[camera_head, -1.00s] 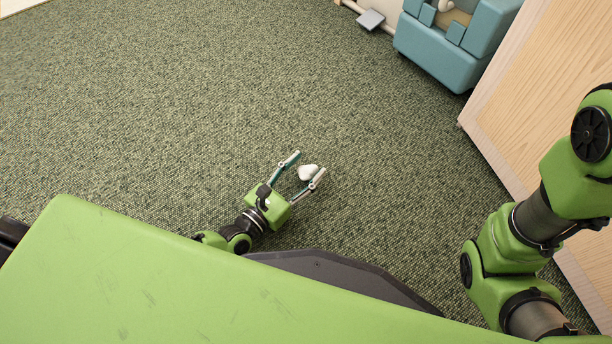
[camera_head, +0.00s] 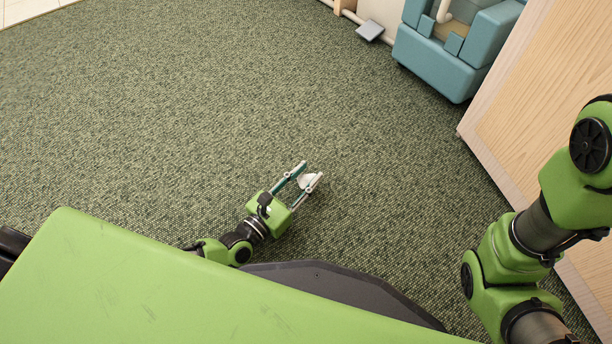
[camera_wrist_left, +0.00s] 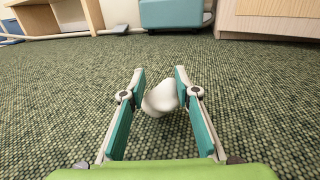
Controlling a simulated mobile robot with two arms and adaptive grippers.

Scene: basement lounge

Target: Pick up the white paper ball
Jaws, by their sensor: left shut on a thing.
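The white paper ball (camera_head: 308,182) is between the fingertips of my left gripper (camera_head: 309,175), low over the green carpet in the head view. In the left wrist view the paper ball (camera_wrist_left: 161,98) sits between the two teal-padded fingers of the left gripper (camera_wrist_left: 158,92), near their tips. The fingers are shut on it. Whether the ball still touches the carpet cannot be told. My right arm shows at the right of the head view, but its gripper is out of view.
Green carpet (camera_head: 200,110) lies clear around the gripper. A wooden cabinet (camera_head: 540,90) stands at the right. A teal armchair (camera_head: 435,65) is at the back right, with a small grey object (camera_head: 370,31) on the floor beside it.

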